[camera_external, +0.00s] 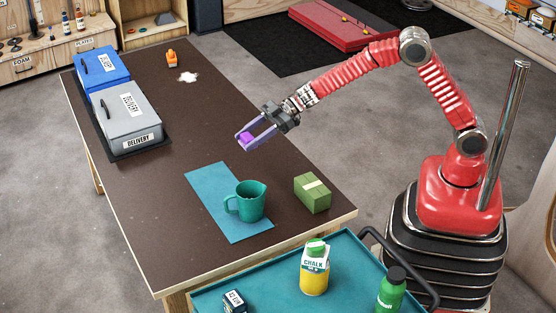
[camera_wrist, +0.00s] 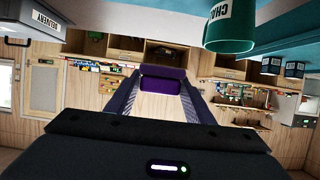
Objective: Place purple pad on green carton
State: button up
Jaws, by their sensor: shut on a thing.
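The purple pad (camera_external: 246,139) is between the fingertips of my gripper (camera_external: 254,138), held above the brown table (camera_external: 170,192). In the wrist view the purple pad (camera_wrist: 161,85) sits at the far end of the two fingers, and my gripper (camera_wrist: 161,88) is shut on it. The green carton (camera_external: 312,193) stands on the table near its right edge, with a pale label strip on top. My gripper is up and to the left of the carton in the external view, apart from it. The carton cannot be made out in the wrist view.
A teal mug (camera_external: 251,201) stands on a blue mat (camera_external: 205,181) left of the carton. Grey (camera_external: 126,112) and blue (camera_external: 101,68) delivery boxes stand at the left. A teal cart (camera_external: 270,285) with a chalk bottle (camera_external: 314,268) is in front. The table's middle is clear.

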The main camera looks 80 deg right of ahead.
jog(key=s+d+r+n+g+y, duration=0.1)
jog(key=s+n+g+y, duration=0.1)
jog(key=s, duration=1.1)
jog(key=n+g, duration=0.2)
send_over(314, 184)
notch_tip(314, 184, down, 2)
jog(key=shift+w+f+y, duration=0.1)
jog(key=shift+f+y, duration=0.1)
jog(key=shift+y, duration=0.2)
jog(key=shift+f, duration=2.95)
jog(key=shift+f, duration=2.05)
